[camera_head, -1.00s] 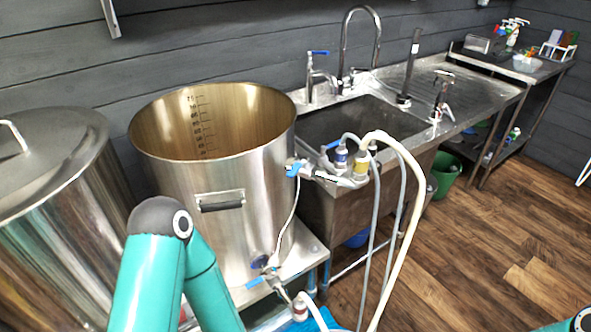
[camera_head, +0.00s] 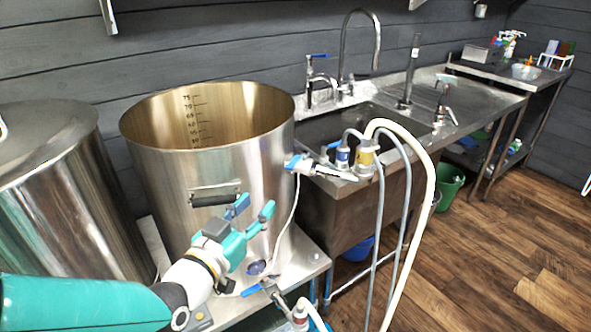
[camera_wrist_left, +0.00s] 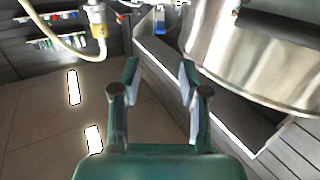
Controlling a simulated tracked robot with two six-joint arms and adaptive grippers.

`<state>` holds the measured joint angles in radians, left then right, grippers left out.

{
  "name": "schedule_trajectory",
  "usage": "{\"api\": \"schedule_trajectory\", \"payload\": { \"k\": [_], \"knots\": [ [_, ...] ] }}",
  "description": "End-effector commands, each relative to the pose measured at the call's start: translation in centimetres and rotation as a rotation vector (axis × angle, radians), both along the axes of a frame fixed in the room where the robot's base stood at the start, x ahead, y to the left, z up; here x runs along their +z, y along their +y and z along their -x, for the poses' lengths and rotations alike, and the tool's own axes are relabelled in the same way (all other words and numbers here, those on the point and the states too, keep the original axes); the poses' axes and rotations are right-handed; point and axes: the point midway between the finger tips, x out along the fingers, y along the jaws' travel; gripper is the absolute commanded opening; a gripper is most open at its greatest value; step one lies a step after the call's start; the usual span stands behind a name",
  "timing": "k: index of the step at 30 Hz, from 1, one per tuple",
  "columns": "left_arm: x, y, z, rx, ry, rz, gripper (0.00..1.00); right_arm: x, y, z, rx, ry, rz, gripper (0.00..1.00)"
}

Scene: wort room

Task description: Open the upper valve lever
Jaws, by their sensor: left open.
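The upper valve, with a blue lever (camera_head: 292,164), sits on the right side of the open steel kettle (camera_head: 175,170), with a nozzle pointing right. My left gripper (camera_head: 254,208) is open and empty in front of the kettle, below and left of the upper lever and apart from it. Its fingers point up and to the right. In the left wrist view the open left gripper (camera_wrist_left: 158,74) has nothing between its fingers, with the kettle wall (camera_wrist_left: 255,50) at upper right. A lower valve with a blue lever (camera_head: 253,290) is below the gripper. My right gripper is out of view.
Beside the upper valve, a cream hose (camera_head: 428,180) and grey hoses with blue and yellow fittings (camera_head: 365,157) hang over the sink's edge. A kettle handle (camera_head: 214,197) is just left of my gripper. A lidded vessel (camera_head: 60,190) stands at left. Floor at right is clear.

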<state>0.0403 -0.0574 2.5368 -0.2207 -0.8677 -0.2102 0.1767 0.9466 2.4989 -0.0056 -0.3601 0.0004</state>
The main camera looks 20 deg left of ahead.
Motion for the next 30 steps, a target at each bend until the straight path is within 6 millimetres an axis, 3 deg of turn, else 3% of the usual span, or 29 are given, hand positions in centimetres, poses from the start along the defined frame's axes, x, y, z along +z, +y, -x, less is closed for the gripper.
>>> {"api": "schedule_trajectory", "payload": {
  "k": [13, 24, 30],
  "knots": [
    [0.9, -0.4, -2.7, -0.001, 0.001, 0.0, 0.44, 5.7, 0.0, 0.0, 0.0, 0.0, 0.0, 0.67],
    [0.5, -1.6, -11.0, -0.002, -0.005, 0.0, 0.44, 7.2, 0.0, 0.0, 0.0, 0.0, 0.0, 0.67],
    [0.4, -2.1, -14.5, -0.001, -0.005, 0.0, 0.44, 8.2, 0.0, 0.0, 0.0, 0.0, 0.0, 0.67]
  ]
}}
